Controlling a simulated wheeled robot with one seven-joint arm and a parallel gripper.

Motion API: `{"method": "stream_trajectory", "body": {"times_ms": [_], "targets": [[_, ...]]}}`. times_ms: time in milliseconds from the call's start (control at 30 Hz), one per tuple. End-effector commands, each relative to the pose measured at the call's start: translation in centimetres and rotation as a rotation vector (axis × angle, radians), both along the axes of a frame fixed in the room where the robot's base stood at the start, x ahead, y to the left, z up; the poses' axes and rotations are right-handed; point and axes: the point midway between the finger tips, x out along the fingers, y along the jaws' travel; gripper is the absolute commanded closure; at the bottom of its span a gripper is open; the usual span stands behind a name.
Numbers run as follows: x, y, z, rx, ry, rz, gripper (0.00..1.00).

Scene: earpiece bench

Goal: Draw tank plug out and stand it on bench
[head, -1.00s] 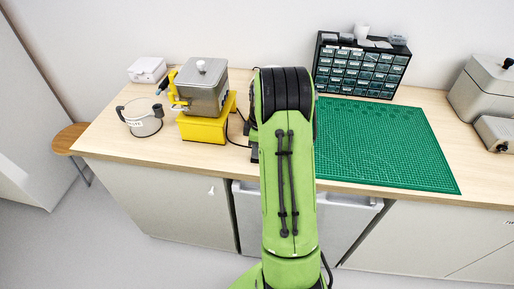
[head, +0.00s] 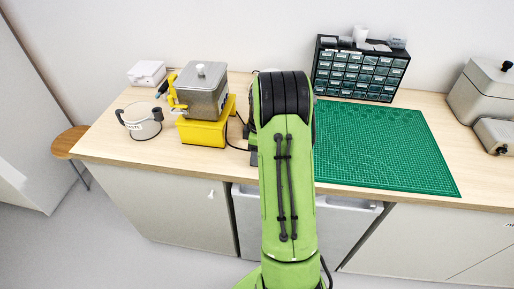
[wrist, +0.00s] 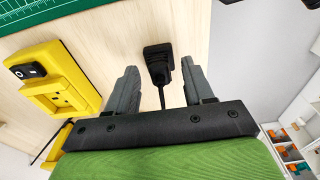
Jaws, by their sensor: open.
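A black plug (wrist: 158,58) with a cable rests on the pale wood bench in the wrist view. It is apart from the yellow socket block (wrist: 58,85), whose socket face shows empty next to a black rocker switch. My gripper (wrist: 159,68) is open, with one finger on each side of the plug and a visible gap to each. I cannot tell how far the fingers are above the bench. In the head view my arm hides the gripper and the plug. The grey lidded tank (head: 203,88) sits on a yellow base (head: 203,132) at the left.
A white mug-like pot (head: 142,121) and a small white box (head: 147,72) are left of the tank. A green cutting mat (head: 385,150) lies right of my arm, with a drawer cabinet (head: 360,72) behind it. Grey metal boxes (head: 484,95) stand far right. The bench's front edge is close to the plug.

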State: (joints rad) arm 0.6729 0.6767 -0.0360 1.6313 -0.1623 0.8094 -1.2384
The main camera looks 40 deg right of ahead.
Motion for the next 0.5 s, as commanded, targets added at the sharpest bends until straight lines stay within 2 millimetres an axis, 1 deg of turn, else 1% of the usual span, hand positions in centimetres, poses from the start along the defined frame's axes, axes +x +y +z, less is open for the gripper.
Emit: {"method": "stream_trajectory", "body": {"times_ms": [67, 167, 400, 500], "targets": [[0.0, -0.1, 0.9, -0.002, -0.002, 0.000, 0.48], [-0.1, -0.3, 3.2, -0.005, -0.005, -0.002, 0.48], [-0.7, -0.7, 10.2, -0.005, -0.005, -0.003, 0.48], [-0.9, -0.8, 12.7, -0.003, -0.004, -0.001, 0.48]]}}
